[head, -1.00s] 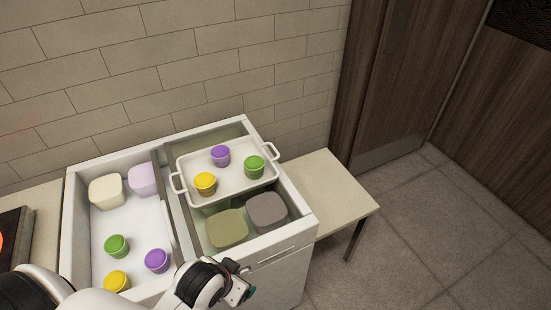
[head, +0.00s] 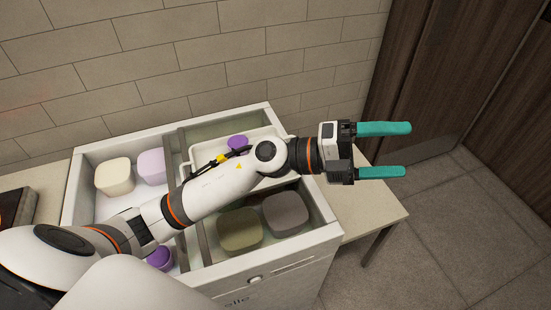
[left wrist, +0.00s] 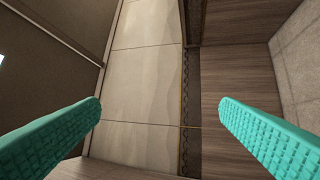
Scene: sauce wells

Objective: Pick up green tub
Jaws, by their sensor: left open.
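My left gripper (head: 405,150) is open and empty, with teal fingers spread. It points right, out past the right end of the cabinet and above the side table. In the left wrist view its fingers (left wrist: 160,110) frame only wall, floor and wood panelling. A purple tub (head: 237,141) shows partly behind the arm on the white tray (head: 262,135). Another purple tub (head: 159,259) shows partly below the arm in the left well. My right gripper is not in view.
The white cabinet (head: 330,234) holds the open wells. A cream tub (head: 115,177) and a lilac tub (head: 152,166) stand in the left well; an olive tub (head: 239,229) and a grey tub (head: 286,212) stand in the right well. The side table (head: 375,213) looks clear.

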